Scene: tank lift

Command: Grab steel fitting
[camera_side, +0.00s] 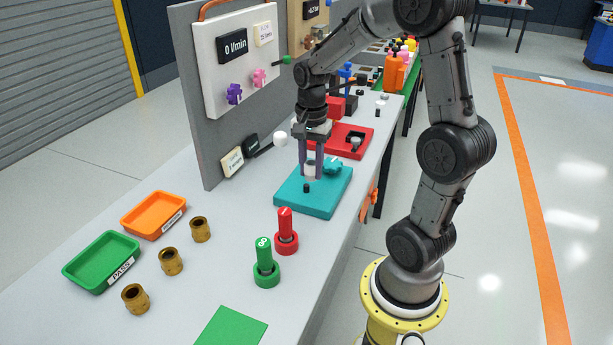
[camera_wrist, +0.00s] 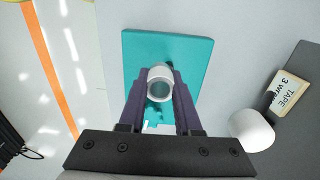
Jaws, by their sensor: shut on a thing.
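The steel fitting (camera_wrist: 160,85) is a short, pale, hollow cylinder with its open end facing the wrist camera. My gripper (camera_side: 311,174) is shut on it, with one purple finger on each side. In the side view the fitting (camera_side: 310,168) shows as a light piece between the fingertips, over the teal plate (camera_side: 312,206). I cannot tell whether it still touches the plate. A teal clamp-like part (camera_side: 334,165) and a small black peg (camera_side: 306,188) are on the plate near the fingers.
A red fixture (camera_side: 325,147) stands just behind the teal plate. A grey upright panel (camera_side: 209,150) rises on the left. Red (camera_side: 286,240) and green (camera_side: 265,268) gauges, brass fittings (camera_side: 171,261) and trays (camera_side: 153,208) are in front.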

